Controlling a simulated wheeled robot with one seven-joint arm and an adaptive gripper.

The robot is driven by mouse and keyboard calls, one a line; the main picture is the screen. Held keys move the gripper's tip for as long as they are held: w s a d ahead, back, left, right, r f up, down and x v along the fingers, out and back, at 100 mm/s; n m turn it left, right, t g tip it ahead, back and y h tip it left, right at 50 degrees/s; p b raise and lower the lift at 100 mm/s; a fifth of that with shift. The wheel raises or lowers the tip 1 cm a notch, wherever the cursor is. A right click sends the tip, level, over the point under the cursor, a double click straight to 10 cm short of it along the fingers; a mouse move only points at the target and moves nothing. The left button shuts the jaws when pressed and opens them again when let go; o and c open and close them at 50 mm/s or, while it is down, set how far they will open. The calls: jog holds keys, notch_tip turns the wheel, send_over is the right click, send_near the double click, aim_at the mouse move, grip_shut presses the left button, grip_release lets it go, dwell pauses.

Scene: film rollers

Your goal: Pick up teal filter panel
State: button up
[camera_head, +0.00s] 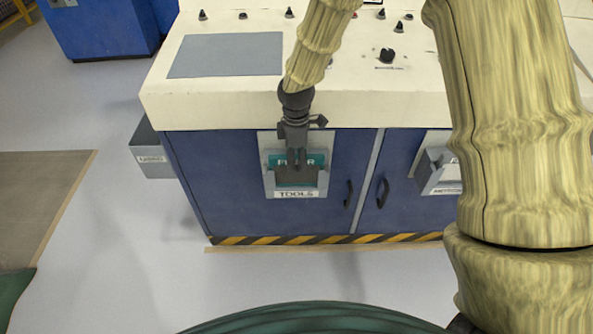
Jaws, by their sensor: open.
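The teal filter panel (316,159) stands in a grey wall holder labelled TOOLS (296,194) on the front of the blue cabinet. Only its upper part shows, with some pale lettering. The holder hides its lower part, and my gripper covers its middle. My gripper (297,168) is open and points down in front of the holder, overlapping the panel in this view. I cannot tell whether its fingers touch the panel or straddle it.
A cream console (210,106) with knobs and a grey plate overhangs the cabinet (205,170). Another labelled holder (437,172) is at the right, and a grey bin (150,150) at the left side. Black door handles (382,192) stick out. The floor in front is clear.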

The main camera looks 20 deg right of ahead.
grip_shut()
dwell(0.3)
